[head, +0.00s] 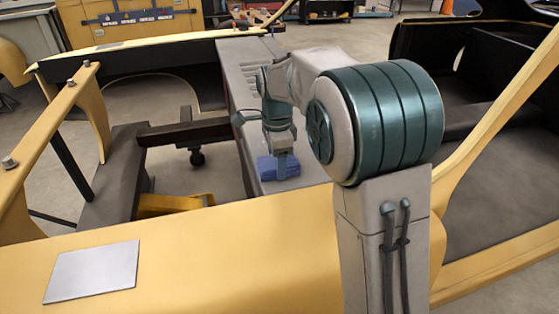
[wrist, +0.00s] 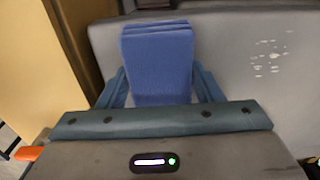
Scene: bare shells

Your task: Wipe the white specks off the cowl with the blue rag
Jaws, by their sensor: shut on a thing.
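The blue rag (wrist: 157,62) is a folded pad held between the fingers of my gripper (wrist: 160,88), which is shut on it. In the head view the rag (head: 268,168) shows low on the grey cowl (head: 237,62), under my gripper (head: 281,160). I cannot tell whether it touches the surface. In the wrist view the white specks (wrist: 268,58) form a scattered patch on the grey cowl (wrist: 225,40), to the right of the rag and apart from it. I cannot make the specks out in the head view.
Yellow body shell panels (head: 200,255) surround the cowl, with a loose grey plate (head: 92,271) on the near one. A dark beam (head: 185,131) runs up to the cowl's left side. A dark open shell (head: 490,90) lies to the right.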

